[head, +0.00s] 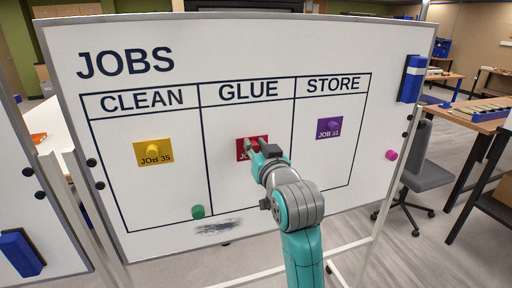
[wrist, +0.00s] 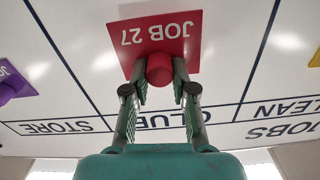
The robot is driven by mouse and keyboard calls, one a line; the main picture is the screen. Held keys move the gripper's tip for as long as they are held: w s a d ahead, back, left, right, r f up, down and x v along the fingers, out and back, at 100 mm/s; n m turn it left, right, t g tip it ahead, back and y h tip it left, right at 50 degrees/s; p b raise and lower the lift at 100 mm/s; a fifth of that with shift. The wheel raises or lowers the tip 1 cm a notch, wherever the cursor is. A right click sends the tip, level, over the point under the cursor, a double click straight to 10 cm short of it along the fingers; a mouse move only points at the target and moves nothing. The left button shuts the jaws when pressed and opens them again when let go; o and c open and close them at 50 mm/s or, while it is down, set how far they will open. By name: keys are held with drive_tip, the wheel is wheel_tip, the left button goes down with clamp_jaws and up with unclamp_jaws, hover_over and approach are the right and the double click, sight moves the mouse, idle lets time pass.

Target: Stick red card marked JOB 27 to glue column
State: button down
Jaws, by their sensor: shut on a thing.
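The red card marked JOB 27 (wrist: 156,36) is in my gripper (wrist: 160,75), which is shut on the red round knob (wrist: 160,68) on its face. In the head view the red card (head: 243,153) lies in the GLUE column (head: 247,110) of the white board, partly hidden by my gripper (head: 262,150). The card looks flat against or very close to the board; I cannot tell whether it touches. In the wrist view the picture is upside down and the GLUE heading (wrist: 155,122) shows behind my fingers.
A yellow JOB 35 card (head: 154,153) is in the CLEAN column and a purple JOB 31 card (head: 329,128) in the STORE column. A green magnet (head: 198,212) and dark smudge (head: 218,227) are low on the board. A blue eraser (head: 412,79) and pink magnet (head: 391,155) are at right.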

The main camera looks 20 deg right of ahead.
drive_tip(key=c, duration=1.7)
unclamp_jaws()
drive_tip(key=shift+c, duration=0.2)
drive_tip(key=shift+w, duration=0.75)
drive_tip(key=o, duration=0.9)
